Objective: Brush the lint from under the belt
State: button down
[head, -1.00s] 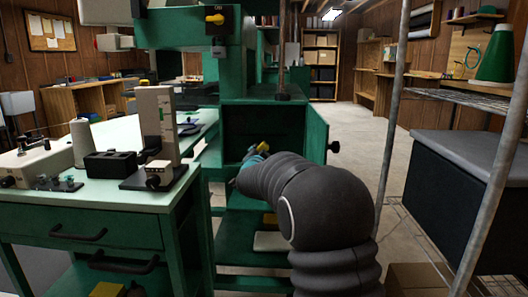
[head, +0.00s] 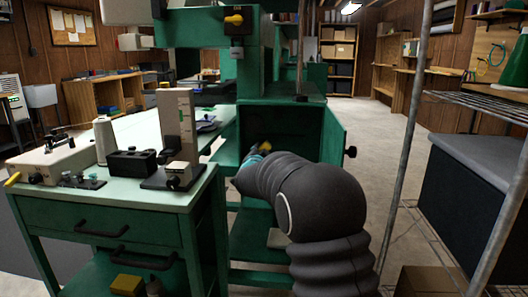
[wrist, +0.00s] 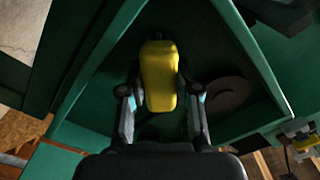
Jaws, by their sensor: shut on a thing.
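My gripper (wrist: 161,98) is shut on a yellow, rounded block-like thing, likely the brush handle (wrist: 158,72), held between its two fingers in the wrist view. Its far end points into a green compartment (wrist: 215,45). A dark round disc (wrist: 229,92) lies to the right of the gripper, apart from it; I cannot tell whether it belongs to the belt. In the head view my arm reaches to the open green cabinet (head: 312,103), and a bit of yellow (head: 266,147) shows past my wrist. Belt, lint and bristles cannot be made out.
The cabinet door (head: 334,140) stands open on the right, with a black knob. A green bench (head: 150,190) with a grey gauge block and a thread cone (head: 105,140) is close on the left. A metal rack post (head: 405,130) stands right. Floor beyond is clear.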

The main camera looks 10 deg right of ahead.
jog(key=shift+f, duration=0.1)
jog(key=shift+s+a, duration=0.15)
jog(key=shift+s, duration=0.1)
jog(key=shift+b+v, duration=1)
jog(key=shift+v, duration=1.65)
jog(key=shift+s, duration=0.15)
jog(key=v, duration=0.2)
jog(key=shift+s+b, duration=0.4)
jog(key=shift+w, duration=0.1)
jog(key=p+x, duration=0.1)
jog(key=x, duration=0.5)
jog(key=shift+w, duration=0.35)
jog(key=shift+p+x, duration=0.3)
jog(key=shift+x, duration=0.75)
